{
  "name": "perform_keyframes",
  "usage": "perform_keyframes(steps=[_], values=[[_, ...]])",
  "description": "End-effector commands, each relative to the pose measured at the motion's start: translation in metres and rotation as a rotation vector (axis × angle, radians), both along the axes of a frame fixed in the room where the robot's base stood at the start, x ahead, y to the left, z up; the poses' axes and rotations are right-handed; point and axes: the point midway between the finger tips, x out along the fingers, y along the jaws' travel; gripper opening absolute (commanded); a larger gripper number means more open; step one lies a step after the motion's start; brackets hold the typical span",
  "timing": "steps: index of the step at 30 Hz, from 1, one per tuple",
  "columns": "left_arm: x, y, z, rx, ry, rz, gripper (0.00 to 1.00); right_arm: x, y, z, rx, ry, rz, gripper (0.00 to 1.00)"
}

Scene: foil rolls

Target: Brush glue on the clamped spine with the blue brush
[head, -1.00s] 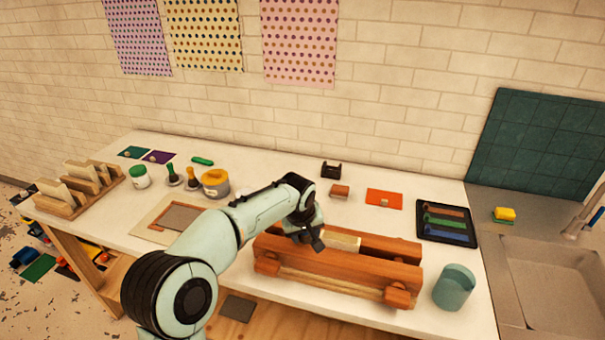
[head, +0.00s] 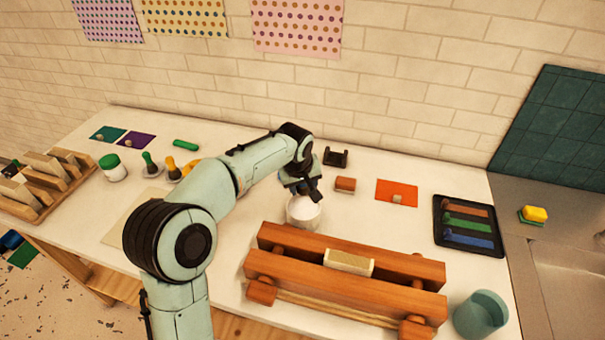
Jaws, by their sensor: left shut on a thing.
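The clamped spine (head: 349,262) is a pale cream block held between the two reddish wooden beams of a press (head: 345,283) at front centre. A round pot with white contents (head: 302,213) stands behind the left end of the press. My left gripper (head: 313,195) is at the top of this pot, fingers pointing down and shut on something. The held thing is hidden by the fingers and the pot, and I cannot make out a blue brush there. My right gripper is out of view.
A black tray (head: 438,238) with brown, green and blue strips lies at right. A teal cup (head: 480,315) stands at the press's right end. An orange card (head: 398,191) and a small wooden block (head: 345,185) lie behind. The sink is far right.

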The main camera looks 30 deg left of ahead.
Motion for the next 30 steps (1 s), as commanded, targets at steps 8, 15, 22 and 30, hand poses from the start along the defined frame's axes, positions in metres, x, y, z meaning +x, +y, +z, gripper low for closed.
perform_keyframes(steps=[8, 15, 22, 30], values=[[-0.001, 0.0, -0.014, 0.0, 0.003, 0.0, 0.18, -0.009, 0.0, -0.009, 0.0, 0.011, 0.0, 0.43], [-0.002, 0.0, -0.039, 0.0, 0.003, -0.001, 0.18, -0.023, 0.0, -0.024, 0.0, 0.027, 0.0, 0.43], [-0.001, 0.0, -0.059, 0.0, 0.003, 0.0, 0.18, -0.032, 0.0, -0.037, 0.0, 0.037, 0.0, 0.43], [0.0, 0.0, -0.06, 0.001, -0.001, 0.0, 0.18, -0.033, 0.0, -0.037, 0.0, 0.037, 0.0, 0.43]])
